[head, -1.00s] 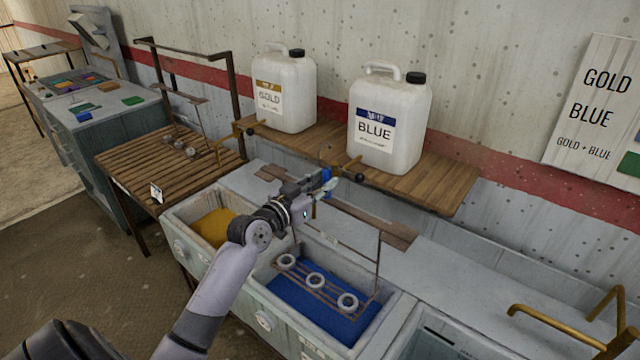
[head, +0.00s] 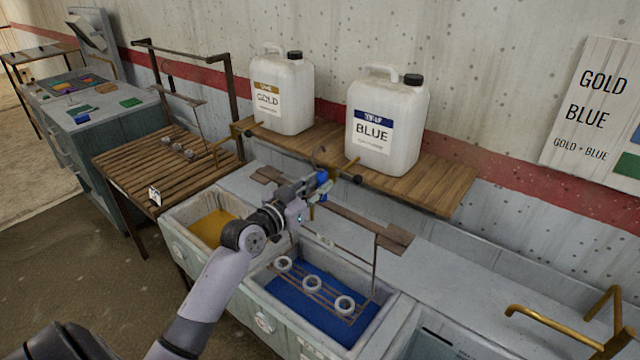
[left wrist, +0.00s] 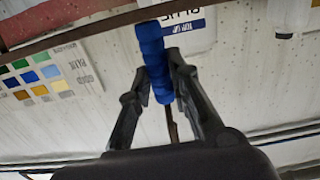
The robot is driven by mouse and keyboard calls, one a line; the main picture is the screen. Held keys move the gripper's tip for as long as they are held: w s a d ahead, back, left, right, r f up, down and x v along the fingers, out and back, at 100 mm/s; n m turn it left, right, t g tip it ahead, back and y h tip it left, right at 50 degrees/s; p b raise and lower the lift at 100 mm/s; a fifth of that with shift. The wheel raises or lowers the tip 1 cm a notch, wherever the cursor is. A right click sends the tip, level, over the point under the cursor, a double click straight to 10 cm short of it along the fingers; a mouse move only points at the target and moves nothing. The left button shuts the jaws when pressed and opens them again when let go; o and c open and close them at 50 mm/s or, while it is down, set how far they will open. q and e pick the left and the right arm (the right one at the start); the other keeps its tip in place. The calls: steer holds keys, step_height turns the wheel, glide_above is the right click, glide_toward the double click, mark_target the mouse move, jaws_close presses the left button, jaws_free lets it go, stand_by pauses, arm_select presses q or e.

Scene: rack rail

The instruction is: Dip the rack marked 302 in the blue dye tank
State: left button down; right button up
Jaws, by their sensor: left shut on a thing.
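My left gripper (head: 318,184) is shut on a blue grip (head: 321,176), just in front of the wooden shelf. The blue grip also shows between the fingers in the left wrist view (left wrist: 151,45). Below and to the right, a wire rack (head: 328,292) with three white rings is inside the walls of the blue dye tank (head: 388,312). A thin upright rod rises from it toward a brown bar (head: 394,238). I cannot tell whether its wires touch the dye. No 302 mark is readable on it. My right gripper is not in view.
The gold dye tank (head: 176,226) adjoins on the left. A slatted table (head: 125,170) holds another ringed rack. Gold (head: 290,115) and blue (head: 400,150) jugs stand on the shelf (head: 445,185). A brass rail (head: 550,320) is at right.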

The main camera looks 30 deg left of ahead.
arm_select(q)
steer(key=shift+r, duration=0.1)
step_height(320, 180, down, 16)
steer(key=b, duration=1.3)
steer(key=shift+f+b, duration=0.25)
steer(key=shift+b, duration=0.05)
stand_by(1.3)
stand_by(1.2)
